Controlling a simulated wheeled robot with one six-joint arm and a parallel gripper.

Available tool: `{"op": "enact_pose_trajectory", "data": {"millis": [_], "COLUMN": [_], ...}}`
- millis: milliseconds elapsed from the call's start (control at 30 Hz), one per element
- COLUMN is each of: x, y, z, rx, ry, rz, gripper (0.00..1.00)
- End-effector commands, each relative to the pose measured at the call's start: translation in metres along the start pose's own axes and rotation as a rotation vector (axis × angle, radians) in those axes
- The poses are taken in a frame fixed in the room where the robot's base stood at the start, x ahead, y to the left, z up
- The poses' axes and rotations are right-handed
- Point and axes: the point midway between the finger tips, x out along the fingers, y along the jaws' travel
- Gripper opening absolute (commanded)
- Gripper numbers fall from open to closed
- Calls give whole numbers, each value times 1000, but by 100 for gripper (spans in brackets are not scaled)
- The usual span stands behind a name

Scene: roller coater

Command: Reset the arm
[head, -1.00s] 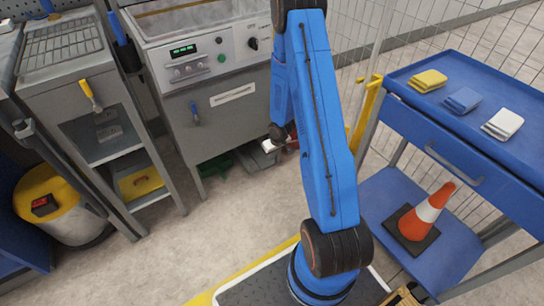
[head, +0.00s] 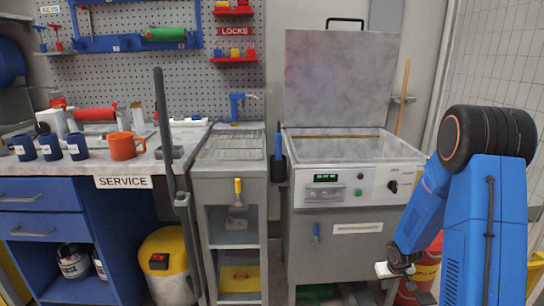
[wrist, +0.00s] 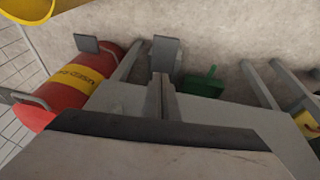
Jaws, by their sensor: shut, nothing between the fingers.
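My blue arm (head: 470,220) stands at the right of the head view, its elbow high and its forearm hanging down to the left. My gripper (head: 393,269) is at its low end, in front of the lower right part of the grey coater machine (head: 335,235). In the wrist view my gripper (wrist: 161,95) points down with its fingers together and nothing between them. Floor shows beyond them.
A green object (wrist: 207,84) is on the floor to the right. In the head view, a service bench with an orange mug (head: 124,146) and a yellow bin (head: 166,262) stand left.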

Motion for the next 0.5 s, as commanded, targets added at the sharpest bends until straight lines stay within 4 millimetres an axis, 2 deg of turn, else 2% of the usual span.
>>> {"op": "enact_pose_trajectory", "data": {"millis": [33,100,500], "x": [-18,-40,-159], "y": [-1,-2,-17], "z": [-4,-6,0], "rx": [2,3,23], "ry": [8,12,30], "rz": [10,21,62], "gripper": [0,0,0]}}
